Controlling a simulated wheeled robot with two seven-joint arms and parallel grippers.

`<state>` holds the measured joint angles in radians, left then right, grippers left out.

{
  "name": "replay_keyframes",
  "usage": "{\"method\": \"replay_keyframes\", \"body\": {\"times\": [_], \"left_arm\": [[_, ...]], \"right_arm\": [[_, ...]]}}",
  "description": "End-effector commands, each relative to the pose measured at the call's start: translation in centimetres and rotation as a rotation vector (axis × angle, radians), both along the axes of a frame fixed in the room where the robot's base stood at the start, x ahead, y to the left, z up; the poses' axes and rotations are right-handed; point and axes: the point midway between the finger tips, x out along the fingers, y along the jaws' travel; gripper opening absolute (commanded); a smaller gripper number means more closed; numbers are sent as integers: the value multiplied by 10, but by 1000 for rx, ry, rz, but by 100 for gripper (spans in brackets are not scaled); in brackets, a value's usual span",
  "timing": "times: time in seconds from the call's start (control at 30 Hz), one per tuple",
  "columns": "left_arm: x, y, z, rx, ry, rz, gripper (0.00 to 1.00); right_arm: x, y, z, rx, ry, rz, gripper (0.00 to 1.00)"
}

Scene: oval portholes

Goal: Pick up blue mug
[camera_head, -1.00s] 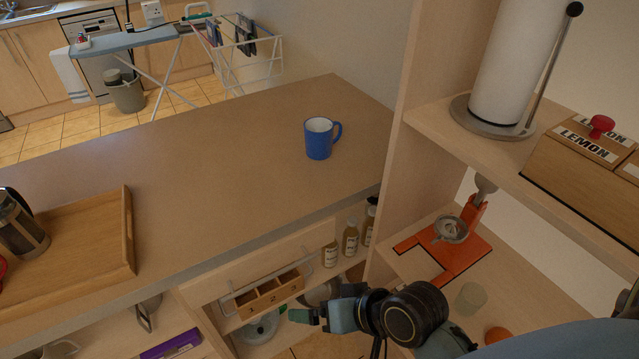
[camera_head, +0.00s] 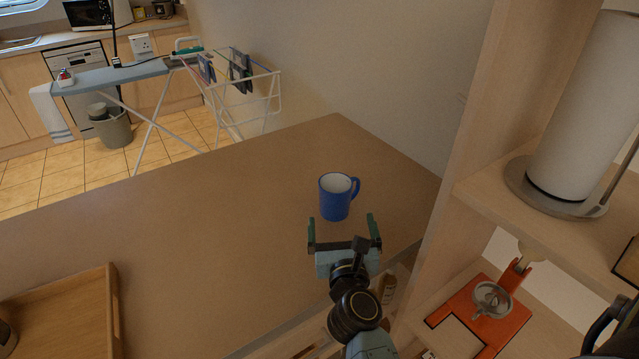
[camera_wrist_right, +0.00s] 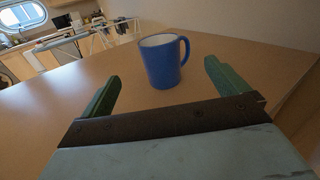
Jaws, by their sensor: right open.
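The blue mug (camera_head: 335,198) stands upright on the brown counter (camera_head: 220,215), with its white inside showing and its handle to the right. My right gripper (camera_head: 342,225) is open and empty, just on the near side of the mug, with its two green fingers spread. In the right wrist view the mug (camera_wrist_right: 162,62) stands ahead, between and beyond the fingertips (camera_wrist_right: 160,75). The fingers do not appear to touch it. My left gripper is not in view.
A wooden tray (camera_head: 112,320) lies at the lower left of the counter. A shelf unit at right holds a paper towel roll (camera_head: 588,110) and an orange-red stand (camera_head: 510,305). A wall rises behind the counter. The counter left of the mug is clear.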

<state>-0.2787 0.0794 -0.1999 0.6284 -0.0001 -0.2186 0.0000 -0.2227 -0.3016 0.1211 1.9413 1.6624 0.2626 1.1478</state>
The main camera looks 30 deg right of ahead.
Motion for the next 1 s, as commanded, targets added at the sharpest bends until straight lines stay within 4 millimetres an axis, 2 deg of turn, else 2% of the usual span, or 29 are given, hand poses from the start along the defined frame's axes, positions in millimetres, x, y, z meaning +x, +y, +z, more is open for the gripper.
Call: {"method": "replay_keyframes", "body": {"times": [0.07,0.13,0.33,0.47,0.57,0.67,0.8,1.0], "left_arm": [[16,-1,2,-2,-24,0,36],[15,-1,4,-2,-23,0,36],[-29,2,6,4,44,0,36],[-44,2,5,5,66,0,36],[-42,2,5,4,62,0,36],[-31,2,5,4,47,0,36],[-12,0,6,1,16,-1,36],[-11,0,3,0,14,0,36]], "right_arm": [[2,-2,-2,13,1,-7,99],[8,-5,-2,16,1,-7,99],[43,-22,0,12,-2,-6,99],[62,-32,-1,12,-1,-7,99],[70,-36,-2,12,0,-6,99],[74,-38,-2,13,1,-6,99],[90,-44,0,12,-1,-6,99],[115,-55,0,11,1,-6,99]]}}
